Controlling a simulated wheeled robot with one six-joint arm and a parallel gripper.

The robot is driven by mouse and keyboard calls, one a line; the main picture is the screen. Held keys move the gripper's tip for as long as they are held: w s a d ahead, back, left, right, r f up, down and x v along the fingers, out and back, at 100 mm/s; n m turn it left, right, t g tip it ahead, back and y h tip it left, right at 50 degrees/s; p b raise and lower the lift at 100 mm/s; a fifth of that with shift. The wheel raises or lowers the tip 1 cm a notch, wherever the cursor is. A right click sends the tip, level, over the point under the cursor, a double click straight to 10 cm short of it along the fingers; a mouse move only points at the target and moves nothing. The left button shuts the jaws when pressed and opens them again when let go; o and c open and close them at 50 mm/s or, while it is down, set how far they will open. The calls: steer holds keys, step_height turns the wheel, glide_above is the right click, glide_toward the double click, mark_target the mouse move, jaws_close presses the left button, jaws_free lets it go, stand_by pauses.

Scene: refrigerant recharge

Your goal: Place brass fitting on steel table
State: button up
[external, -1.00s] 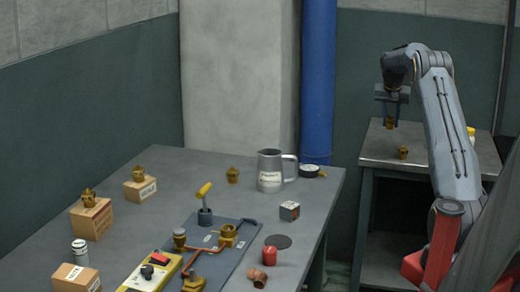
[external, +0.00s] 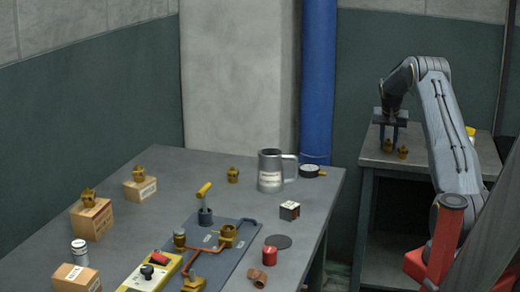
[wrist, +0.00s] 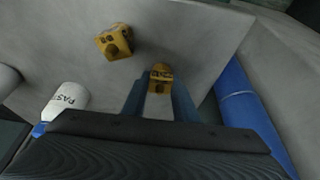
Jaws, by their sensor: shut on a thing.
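A brass fitting (external: 388,146) is between the fingers of my gripper (external: 388,138), low over the steel table (external: 374,157) at the right. It looks upright. I cannot tell whether its base touches the tabletop. In the wrist view the held fitting (wrist: 161,74) shows between the two blue-grey fingers of my gripper (wrist: 160,90), which are shut on it. A second brass fitting (external: 403,153) stands on the steel table just right of the held one. It also shows in the wrist view (wrist: 115,42), apart from the fingers.
A white labelled cylinder (wrist: 66,103) is left of my gripper in the wrist view. A blue pipe (external: 318,80) rises left of the steel table. The larger grey table (external: 150,220) holds more brass fittings, boxes, a metal jug (external: 270,172) and a panel with copper piping.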

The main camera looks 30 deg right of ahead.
steer(key=o, duration=1.1)
steer(key=shift+f, duration=0.15)
steer(key=shift+o, duration=0.2)
steer(key=shift+r, duration=0.35)
steer(key=b+v, duration=0.1)
steer(key=v, duration=1)
steer(key=shift+s+a+r, duration=0.15)
steer(key=shift+a+r, duration=0.1)
